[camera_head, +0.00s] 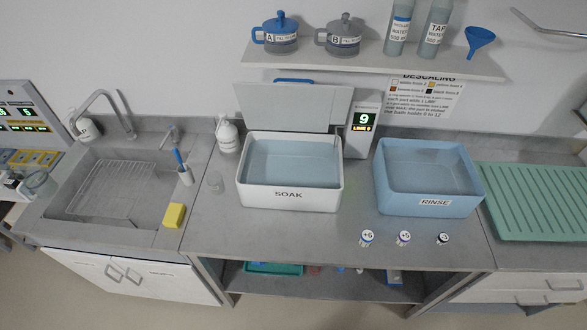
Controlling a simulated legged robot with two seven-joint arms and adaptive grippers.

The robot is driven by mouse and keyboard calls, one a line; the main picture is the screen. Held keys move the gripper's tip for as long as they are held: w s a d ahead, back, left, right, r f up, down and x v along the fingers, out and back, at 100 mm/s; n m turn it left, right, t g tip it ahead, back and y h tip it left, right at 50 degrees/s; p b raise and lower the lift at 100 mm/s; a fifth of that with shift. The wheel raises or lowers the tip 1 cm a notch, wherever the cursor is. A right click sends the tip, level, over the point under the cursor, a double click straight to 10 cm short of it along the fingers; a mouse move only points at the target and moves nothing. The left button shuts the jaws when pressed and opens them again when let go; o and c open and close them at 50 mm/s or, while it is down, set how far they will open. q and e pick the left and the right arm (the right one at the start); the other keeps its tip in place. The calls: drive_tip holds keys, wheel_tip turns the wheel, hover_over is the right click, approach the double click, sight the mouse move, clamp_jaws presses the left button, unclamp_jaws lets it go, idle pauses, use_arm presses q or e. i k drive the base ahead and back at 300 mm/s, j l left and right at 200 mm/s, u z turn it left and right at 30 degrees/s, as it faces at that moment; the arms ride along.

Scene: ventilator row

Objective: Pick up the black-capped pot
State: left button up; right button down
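Three small pots stand in a row near the front edge of the grey counter, in front of the blue rinse basin. The right one is the smallest and looks dark on top, with a small pale mark; I take it as the black-capped pot (442,239). The middle pot (403,238) has a pale top marked "+5". The left pot (366,237) has a pale top that seems marked "+6". All three are upright and apart from one another. Neither of my grippers shows in the head view.
The white SOAK basin (290,194) has its lid raised, beside a display (361,121) reading 9. The blue RINSE basin (430,205) stands behind the pots. A green ribbed drainer (535,205) is at right, a sink (115,190) at left. Counter around the pots is clear.

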sight(443, 237)
drive_tip(key=z, duration=1.45)
drive_tip(key=i+l+u, duration=0.15)
drive_tip(key=l, duration=0.25)
drive_tip(key=i+l+u, duration=0.15)
drive_tip(key=l, duration=0.25)
